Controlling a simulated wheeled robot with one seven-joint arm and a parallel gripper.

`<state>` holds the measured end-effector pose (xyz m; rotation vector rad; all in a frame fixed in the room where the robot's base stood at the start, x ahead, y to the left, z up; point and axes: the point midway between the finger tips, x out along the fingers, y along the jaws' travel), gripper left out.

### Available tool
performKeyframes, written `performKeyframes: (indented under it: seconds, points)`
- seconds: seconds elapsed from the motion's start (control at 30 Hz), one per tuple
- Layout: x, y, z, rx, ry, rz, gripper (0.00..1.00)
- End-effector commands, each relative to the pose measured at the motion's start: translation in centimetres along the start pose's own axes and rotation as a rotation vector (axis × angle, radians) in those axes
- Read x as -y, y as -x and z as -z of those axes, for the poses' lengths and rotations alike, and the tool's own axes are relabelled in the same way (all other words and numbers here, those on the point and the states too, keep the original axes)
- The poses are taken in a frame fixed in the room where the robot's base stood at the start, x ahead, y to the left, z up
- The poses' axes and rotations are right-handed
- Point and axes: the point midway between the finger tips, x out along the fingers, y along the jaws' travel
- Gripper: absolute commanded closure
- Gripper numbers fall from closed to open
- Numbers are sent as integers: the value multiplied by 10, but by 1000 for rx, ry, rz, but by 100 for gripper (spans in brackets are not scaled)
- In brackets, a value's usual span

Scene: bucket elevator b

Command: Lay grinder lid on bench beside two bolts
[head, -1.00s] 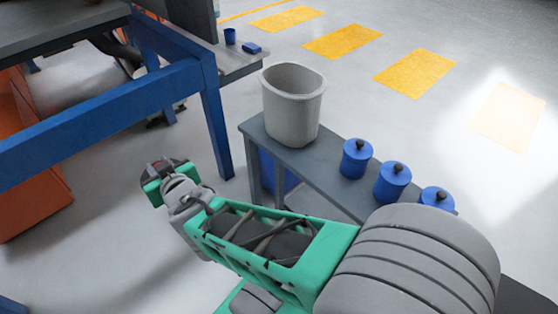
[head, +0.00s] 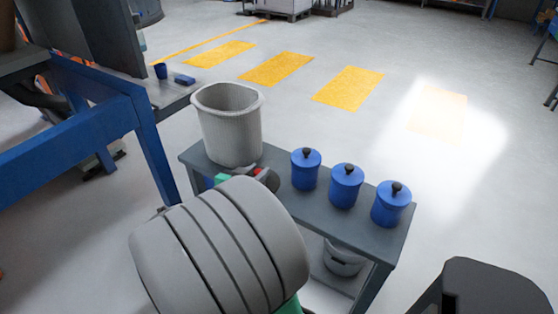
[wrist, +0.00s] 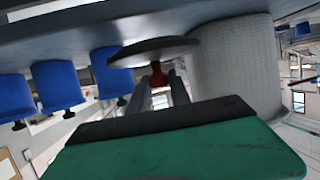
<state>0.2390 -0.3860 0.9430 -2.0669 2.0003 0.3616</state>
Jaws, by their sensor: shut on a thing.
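The grinder lid, a dark round disc with a red knob, shows in the wrist view (wrist: 155,47). My gripper (wrist: 159,84) is shut on the red knob, with the disc beyond the fingertips. In the head view the lid (head: 269,181) shows in part at the grey bench (head: 325,214), between the white bin and the blue jars. My arm hides most of the gripper there. I cannot tell whether the lid touches the bench top. I cannot make out any bolts.
A white bin (head: 230,128) stands on the bench's left end. Three blue lidded jars (head: 306,170), (head: 346,187), (head: 391,205) stand in a row to the right. A blue-framed table (head: 75,118) is at left. Little bench room shows between bin and jars.

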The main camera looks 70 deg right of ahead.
Motion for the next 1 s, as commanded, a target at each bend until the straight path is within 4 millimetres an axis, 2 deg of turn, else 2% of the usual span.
performKeyframes:
  seconds: [0.1,0.2,0.5,0.67,0.9,1.0]
  points:
    - [-4,-34,15,1,-2,-10,100]
    - [-2,-58,23,0,0,-6,100]
    - [0,-111,42,0,0,0,100]
    - [1,-124,44,0,2,2,100]
    - [1,-135,12,3,5,3,100]
    - [1,-136,12,-1,2,4,100]
